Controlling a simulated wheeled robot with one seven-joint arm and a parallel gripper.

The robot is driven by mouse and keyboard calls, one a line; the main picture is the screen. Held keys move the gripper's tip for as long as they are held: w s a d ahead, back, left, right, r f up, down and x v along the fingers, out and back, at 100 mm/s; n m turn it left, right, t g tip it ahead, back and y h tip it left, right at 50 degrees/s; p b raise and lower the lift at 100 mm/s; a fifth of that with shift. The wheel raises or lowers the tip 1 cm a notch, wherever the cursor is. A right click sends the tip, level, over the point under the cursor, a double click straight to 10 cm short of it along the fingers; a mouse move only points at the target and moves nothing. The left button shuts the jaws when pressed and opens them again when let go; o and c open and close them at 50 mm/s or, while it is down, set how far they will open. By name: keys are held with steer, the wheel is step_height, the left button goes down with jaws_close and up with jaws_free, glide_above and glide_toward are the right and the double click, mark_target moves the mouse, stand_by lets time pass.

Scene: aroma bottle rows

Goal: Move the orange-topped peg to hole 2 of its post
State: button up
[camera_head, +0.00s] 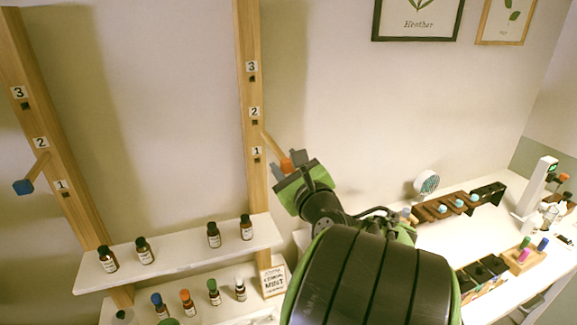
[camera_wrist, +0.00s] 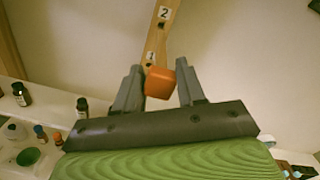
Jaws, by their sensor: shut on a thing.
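The orange-topped peg (camera_head: 287,165) is held by its orange end in my gripper (camera_head: 292,168). In the head view, its wooden rod slants up and left toward the right edge of the middle post (camera_head: 248,90), its far end just below and right of hole 2 (camera_head: 254,122). Holes 1, 2 and 3 of that post show as dark squares and look empty. In the wrist view, the orange top (camera_wrist: 159,83) sits between the two grey fingers, just below hole 1 in the picture. The rod is mostly hidden behind the top there.
A second post (camera_head: 50,130) at left holds a blue-topped peg (camera_head: 23,187) at hole 2. A white shelf (camera_head: 180,255) with small bottles crosses in front of the posts, more bottles below. A counter with racks and a small fan (camera_head: 427,182) lies right.

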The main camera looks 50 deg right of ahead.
mark_target(277, 150)
steer(key=shift+w+a+f, duration=0.1)
steer(key=shift+w, duration=0.15)
steer(key=shift+w+d+p, duration=0.35)
steer(key=shift+w+p, duration=0.05)
steer(key=shift+p, duration=0.2)
steer(key=p+x, duration=0.2)
steer(key=x, duration=0.2)
steer(key=shift+w+d, duration=0.15)
steer(key=shift+w, duration=0.15)
steer(key=shift+p, duration=0.3)
stand_by(0.7)
steer(key=shift+x, duration=3)
steer(key=o, duration=1.1)
steer(key=shift+d, duration=0.1)
